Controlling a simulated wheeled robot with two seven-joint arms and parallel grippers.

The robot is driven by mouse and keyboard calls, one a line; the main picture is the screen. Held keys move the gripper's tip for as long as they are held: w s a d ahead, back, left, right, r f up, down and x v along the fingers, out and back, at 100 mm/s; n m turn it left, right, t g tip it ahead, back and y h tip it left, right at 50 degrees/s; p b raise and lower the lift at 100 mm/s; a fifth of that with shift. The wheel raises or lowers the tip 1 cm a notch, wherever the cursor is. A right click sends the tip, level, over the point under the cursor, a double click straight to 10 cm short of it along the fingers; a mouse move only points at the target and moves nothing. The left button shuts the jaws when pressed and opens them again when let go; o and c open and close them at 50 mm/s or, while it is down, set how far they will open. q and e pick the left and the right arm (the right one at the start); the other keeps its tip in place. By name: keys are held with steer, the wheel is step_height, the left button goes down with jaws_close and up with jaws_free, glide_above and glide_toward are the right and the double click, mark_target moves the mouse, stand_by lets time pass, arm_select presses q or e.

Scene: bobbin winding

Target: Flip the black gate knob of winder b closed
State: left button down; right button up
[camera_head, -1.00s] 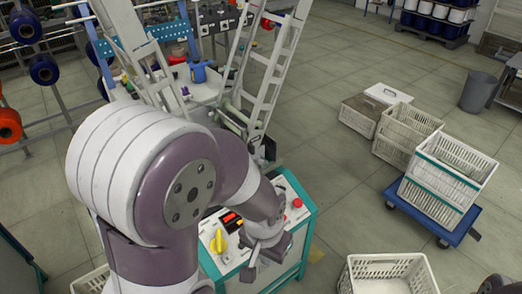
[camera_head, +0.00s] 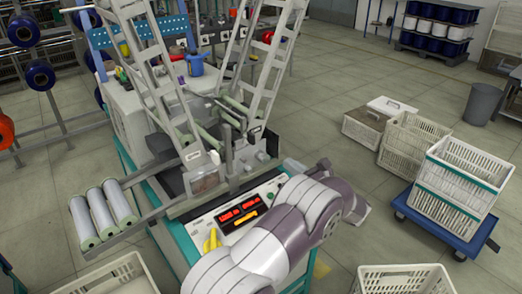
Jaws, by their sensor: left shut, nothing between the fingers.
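The winder (camera_head: 190,215) stands in front of me, with a teal and white body and a sloped control panel (camera_head: 262,196). The panel has red lit displays (camera_head: 237,212) and a yellow knob (camera_head: 211,241). Two pale ladder-like frames rise from it, with small white labels that I cannot read. I cannot clearly pick out the black gate knob among the dark parts (camera_head: 240,160) behind the panel. My left arm crosses the front right of the panel. My left gripper (camera_head: 361,212) is shut and empty, beyond the panel's right side, partly hidden by its wrist. My right gripper is out of view.
White rollers (camera_head: 102,216) sit on a frame at the winder's left. A blue trolley (camera_head: 440,232) with white crates (camera_head: 455,182) stands at the right. More crates (camera_head: 408,140) stand behind it. A white basket (camera_head: 405,280) is at the bottom right. Open floor lies between winder and crates.

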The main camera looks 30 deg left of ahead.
mark_target(254, 138)
arm_select(q)
steer(key=shift+r, duration=0.1)
steer(key=p+x, duration=0.1)
steer(key=x, duration=1.3)
steer(key=a+b, duration=0.1)
steer(key=w+a+b, duration=0.1)
steer(key=b, duration=0.1)
steer(key=shift+f, duration=0.35)
steer(key=shift+a+r, duration=0.25)
steer(key=shift+r, duration=0.25)
